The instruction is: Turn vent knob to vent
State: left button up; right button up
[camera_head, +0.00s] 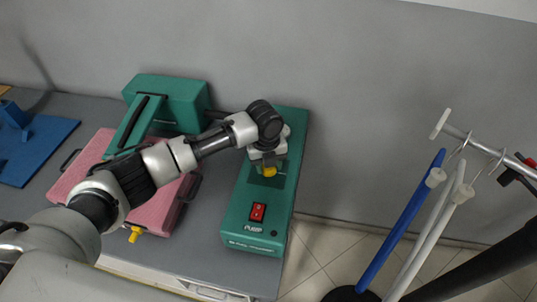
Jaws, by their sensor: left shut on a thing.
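A green pump unit (247,231) stands on the grey table, with a red rocker switch (258,211) and a "PUMP" label on its top face. A yellow knob (269,171) shows on the upper part of that unit. My left gripper (268,162) is over the unit, pointing down, and shut on the yellow knob. The fingers and wrist hide part of the knob, so its pointing direction is unclear. My right gripper is not in view.
A pink box (160,218) with a yellow valve (135,234) and a green machine (187,105) stand to the left.

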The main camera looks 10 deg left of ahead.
pick_arm(q)
jog(key=n+p, duration=0.1)
jog(key=n, duration=0.1)
jog(key=n+p, duration=0.1)
jog(key=p, duration=0.1)
jog(key=n+p, duration=0.1)
jog(key=n, duration=0.1)
jog(key=shift+r+n+p, duration=0.25)
jog(key=shift+n+p, duration=0.05)
jog(key=shift+p, duration=0.05)
jog(key=n+p, duration=0.3)
jog(key=n, duration=0.1)
jog(key=shift+s+f, duration=0.1)
jog(key=shift+n+t, duration=0.3)
jog(key=shift+n, duration=0.2)
jog(key=shift+a, duration=0.1)
jog(key=shift+f, duration=0.1)
jog(key=o, duration=0.9)
jog(key=r, duration=0.7)
jog(key=r+b, duration=0.1)
jog(key=r, duration=0.2)
jog(key=shift+s+r, duration=0.35)
jog(key=shift+r, duration=0.05)
